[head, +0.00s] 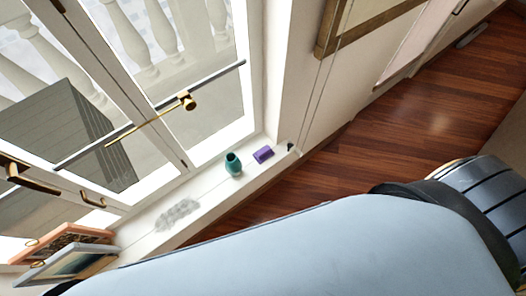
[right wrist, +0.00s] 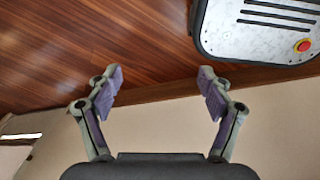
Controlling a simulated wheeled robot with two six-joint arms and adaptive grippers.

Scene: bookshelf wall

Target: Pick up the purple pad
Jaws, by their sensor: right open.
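The purple pad (head: 263,154) is a small purple block on the white window sill in the head view. It lies just right of a dark green vase (head: 233,164). My right gripper (right wrist: 160,88) is open and empty in the right wrist view, its two fingers spread apart over wooden floor and a pale surface. The pad does not show in that view. My left gripper is not in view.
The sill (head: 216,187) runs below a glazed window with brass handles (head: 187,101). Two framed pictures (head: 70,264) lean at its left end, and a grey patch (head: 177,214) lies between. The wooden floor (head: 400,115) is open at the right.

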